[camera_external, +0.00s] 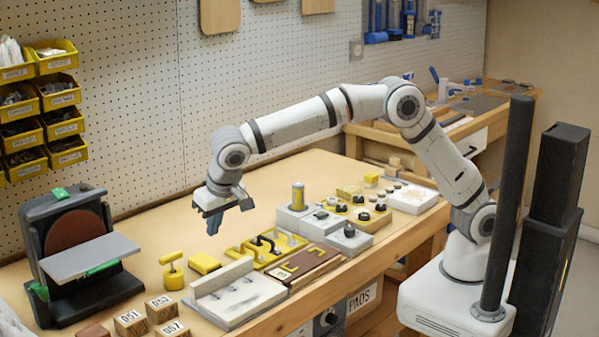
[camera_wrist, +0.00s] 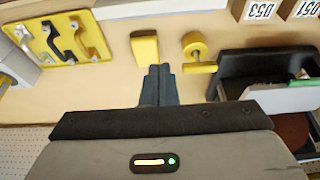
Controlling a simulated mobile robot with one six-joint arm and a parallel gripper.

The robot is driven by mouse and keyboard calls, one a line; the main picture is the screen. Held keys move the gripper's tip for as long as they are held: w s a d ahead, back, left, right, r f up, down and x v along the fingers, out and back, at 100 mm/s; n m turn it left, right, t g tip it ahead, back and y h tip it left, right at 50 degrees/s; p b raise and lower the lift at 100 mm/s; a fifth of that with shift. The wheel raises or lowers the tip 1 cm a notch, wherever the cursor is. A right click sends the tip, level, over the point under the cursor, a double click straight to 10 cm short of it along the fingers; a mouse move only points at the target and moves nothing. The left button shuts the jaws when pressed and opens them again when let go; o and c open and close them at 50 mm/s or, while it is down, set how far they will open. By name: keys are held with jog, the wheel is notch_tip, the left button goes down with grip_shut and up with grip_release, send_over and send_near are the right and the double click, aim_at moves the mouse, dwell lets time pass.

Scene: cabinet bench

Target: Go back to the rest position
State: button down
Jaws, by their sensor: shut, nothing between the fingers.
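My gripper (camera_external: 212,222) hangs at the end of my outstretched arm, above the back part of the wooden bench (camera_external: 150,235). Its fingers point down, and it is empty. In the wrist view my gripper (camera_wrist: 159,72) shows its two dark fingers side by side, touching, with nothing between them. A yellow block (camera_wrist: 145,50) lies just beyond the fingertips in that view. It also shows in the external view (camera_external: 204,263), on the bench in front of the gripper. My gripper is apart from everything on the bench.
A disc sander (camera_external: 75,215) stands at left. A yellow T-shaped piece (camera_external: 173,272), a yellow handle board (camera_wrist: 75,40), a white fixture (camera_external: 235,295) and numbered wooden blocks (camera_external: 130,322) crowd the front. Grey blocks with knobs (camera_external: 350,238) stand right. A pegboard (camera_external: 270,90) rises behind.

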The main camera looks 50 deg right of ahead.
dwell(0.3)
jog(key=w+d+r+p, duration=0.1)
jog(key=d+r, duration=0.2)
jog(key=d, duration=0.8)
jog(key=w+d+r+g+p, duration=0.1)
jog(key=w+d+r, duration=0.15)
jog(key=d, duration=0.75)
jog(key=w+d+r+p, duration=0.1)
jog(key=d+r, duration=0.2)
jog(key=d, duration=0.8)
jog(key=s+d+f+p, duration=0.3)
jog(key=s+d, duration=1.4)
jog(key=d, duration=0.4)
jog(key=shift+s+d+f, duration=0.15)
jog(key=shift+s+d, duration=0.2)
jog(key=shift+d, duration=0.05)
